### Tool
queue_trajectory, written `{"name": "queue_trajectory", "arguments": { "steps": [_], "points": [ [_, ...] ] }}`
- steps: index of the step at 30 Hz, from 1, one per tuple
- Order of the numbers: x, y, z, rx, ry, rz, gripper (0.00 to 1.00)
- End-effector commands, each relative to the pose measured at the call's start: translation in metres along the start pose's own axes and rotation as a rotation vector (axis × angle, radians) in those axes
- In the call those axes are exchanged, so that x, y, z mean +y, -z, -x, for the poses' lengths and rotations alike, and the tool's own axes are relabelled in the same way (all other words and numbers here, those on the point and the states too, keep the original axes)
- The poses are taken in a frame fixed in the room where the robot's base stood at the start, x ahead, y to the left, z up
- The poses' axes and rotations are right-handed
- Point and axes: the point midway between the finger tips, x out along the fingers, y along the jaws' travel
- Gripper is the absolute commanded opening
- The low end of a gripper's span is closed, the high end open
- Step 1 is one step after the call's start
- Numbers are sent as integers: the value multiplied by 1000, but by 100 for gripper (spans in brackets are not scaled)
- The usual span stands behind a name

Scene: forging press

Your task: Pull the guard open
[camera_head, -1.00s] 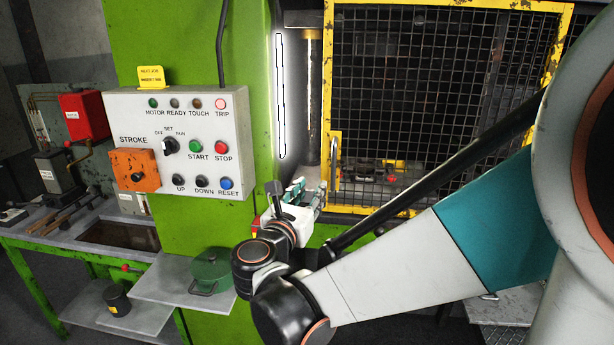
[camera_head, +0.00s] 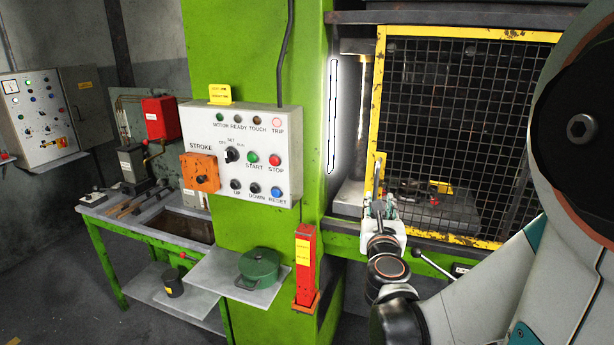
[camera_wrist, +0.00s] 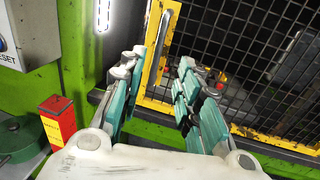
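The guard (camera_head: 379,90) is a yellow frame filled with dark wire mesh, standing across the press opening; it also shows in the wrist view (camera_wrist: 205,118). Its upright handle (camera_head: 377,173) is at the lower part of the frame's left edge. In the wrist view the handle (camera_wrist: 161,45) appears ahead, roughly between my fingers. My gripper (camera_head: 380,203) is in front of the lower left of the guard. In the wrist view my gripper (camera_wrist: 160,72) has its teal fingers spread, with nothing held between them. I cannot tell whether a finger touches the handle.
The control box (camera_head: 241,153) is on the green press column (camera_head: 255,50) to the left. A shelf (camera_head: 222,277) with a green pot (camera_head: 260,268) and a red post-like box (camera_head: 305,262) stand below it. A workbench (camera_head: 150,228) is farther left. A glowing light strip (camera_head: 333,115) is beside the guard.

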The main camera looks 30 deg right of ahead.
Motion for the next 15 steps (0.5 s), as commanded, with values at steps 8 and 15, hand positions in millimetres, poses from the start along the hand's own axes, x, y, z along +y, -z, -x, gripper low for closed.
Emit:
{"name": "queue_trajectory", "arguments": {
  "steps": [8,15],
  "points": [
    [-4,1,-22,0,-2,0,31],
    [-3,1,-69,0,-3,0,31]
  ]
}}
